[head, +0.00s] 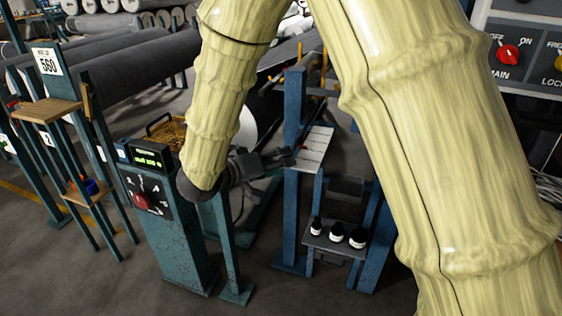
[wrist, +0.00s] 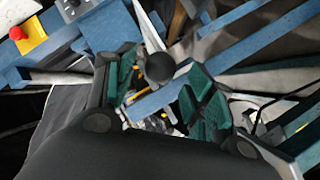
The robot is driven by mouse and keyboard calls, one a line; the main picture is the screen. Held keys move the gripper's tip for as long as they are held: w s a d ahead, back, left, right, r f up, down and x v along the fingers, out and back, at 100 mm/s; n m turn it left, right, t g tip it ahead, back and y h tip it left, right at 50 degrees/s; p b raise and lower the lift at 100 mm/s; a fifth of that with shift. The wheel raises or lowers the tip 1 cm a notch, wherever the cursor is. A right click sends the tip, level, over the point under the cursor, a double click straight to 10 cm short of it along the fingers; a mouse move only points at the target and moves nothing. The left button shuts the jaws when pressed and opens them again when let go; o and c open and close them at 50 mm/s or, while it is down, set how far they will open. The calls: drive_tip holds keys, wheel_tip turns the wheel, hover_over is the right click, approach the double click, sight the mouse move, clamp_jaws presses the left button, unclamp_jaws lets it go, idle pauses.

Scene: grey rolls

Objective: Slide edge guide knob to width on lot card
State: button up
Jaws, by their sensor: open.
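My gripper (head: 285,158) reaches right from the end of my pale yellow, ribbed arm, close to the left edge of a white lined plate (head: 314,150) on a blue post. In the wrist view my gripper (wrist: 162,88) is open, with teal pads on both fingers. A round black knob (wrist: 160,67) shows between the fingertips; I cannot tell whether a finger touches it. In the head view the knob cannot be made out. A white card reading 560 (head: 47,62) stands at the upper left; its small print is too small to read.
A teal console (head: 172,240) with a green display (head: 148,157) and red knob (head: 139,201) stands left of my gripper. Grey rolls (head: 130,65) lie behind. A red button (wrist: 15,33) shows in the wrist view.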

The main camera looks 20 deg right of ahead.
drive_tip(key=shift+v, duration=2.8)
drive_tip(key=s+a+f+n+g+y, duration=0.1)
drive_tip(key=s+f+g+y, duration=0.3)
drive_tip(key=s+f, duration=0.8)
drive_tip(key=s+f+n+g+y, duration=0.1)
drive_tip(key=s+f+g+y, duration=0.4)
drive_tip(key=f, duration=1.1)
drive_tip(key=s+a+f+n+g+y, duration=0.1)
drive_tip(key=s+f+y, duration=0.4)
drive_tip(key=s+f, duration=0.75)
drive_tip(key=s+d+f+t, duration=0.4)
drive_tip(key=s+d+f, duration=0.2)
drive_tip(key=d+f, duration=0.2)
wheel_tip(320, 180, up, 15)
drive_tip(key=p, duration=1.5)
drive_tip(key=shift+w+d+h, duration=0.2)
drive_tip(key=shift+d+h, duration=0.1)
drive_tip(key=shift+d, duration=0.15)
